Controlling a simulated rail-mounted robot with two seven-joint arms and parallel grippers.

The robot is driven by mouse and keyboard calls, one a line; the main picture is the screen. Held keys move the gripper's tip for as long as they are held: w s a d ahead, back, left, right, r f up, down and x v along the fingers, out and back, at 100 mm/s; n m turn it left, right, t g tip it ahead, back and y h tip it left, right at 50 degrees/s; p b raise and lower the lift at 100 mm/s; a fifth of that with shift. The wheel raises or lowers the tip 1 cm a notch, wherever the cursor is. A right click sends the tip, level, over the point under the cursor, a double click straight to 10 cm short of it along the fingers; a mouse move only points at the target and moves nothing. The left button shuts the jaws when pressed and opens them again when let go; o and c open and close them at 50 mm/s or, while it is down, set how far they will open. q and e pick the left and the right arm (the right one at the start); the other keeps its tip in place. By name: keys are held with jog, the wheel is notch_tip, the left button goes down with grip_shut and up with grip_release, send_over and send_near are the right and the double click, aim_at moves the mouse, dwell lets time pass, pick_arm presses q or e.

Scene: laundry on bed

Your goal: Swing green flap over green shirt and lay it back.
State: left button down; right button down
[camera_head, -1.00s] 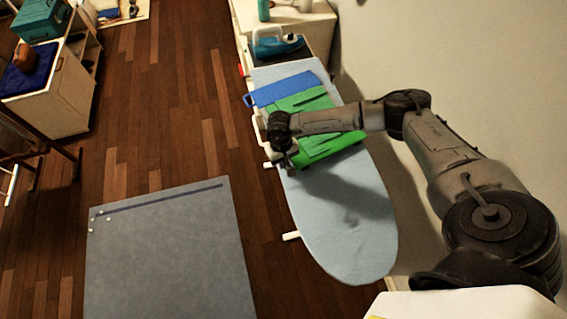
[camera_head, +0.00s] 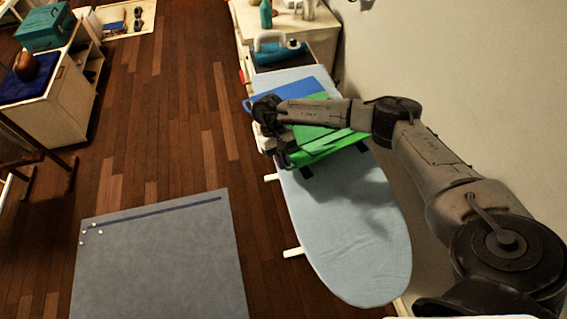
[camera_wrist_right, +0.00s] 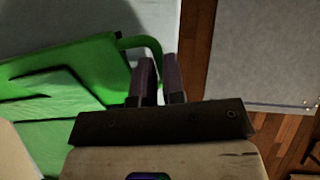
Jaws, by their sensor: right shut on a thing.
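The green shirt (camera_head: 318,139) lies on the pale blue ironing board (camera_head: 355,230), partly hidden behind my right forearm. Its near edge casts dark shadow on the board. My right gripper (camera_head: 284,160) is at the shirt's left near corner, by the board's left edge. In the right wrist view, the green cloth (camera_wrist_right: 100,75) fills the left side, and a curled green edge (camera_wrist_right: 148,43) runs to the fingers (camera_wrist_right: 160,82). The gripper is shut on this green flap. I cannot see clearly where flap and shirt part. My left gripper is not in view.
A blue folded cloth (camera_head: 322,82) lies beyond the shirt. The wall (camera_head: 450,90) runs along the right. A grey mat (camera_head: 165,260) lies on the wooden floor at left. The board's near end is clear.

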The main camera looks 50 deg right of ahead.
dwell(0.3)
jog(key=c, duration=1.5)
grip_release()
jog(key=shift+w, duration=0.1)
jog(key=shift+o, duration=0.2)
jog(key=shift+r, duration=0.1)
jog(key=shift+w+d+r, duration=0.1)
jog(key=shift+w+r, duration=0.1)
jog(key=shift+r, duration=0.05)
jog(key=v, duration=1.3)
jog(key=shift+b, duration=0.45)
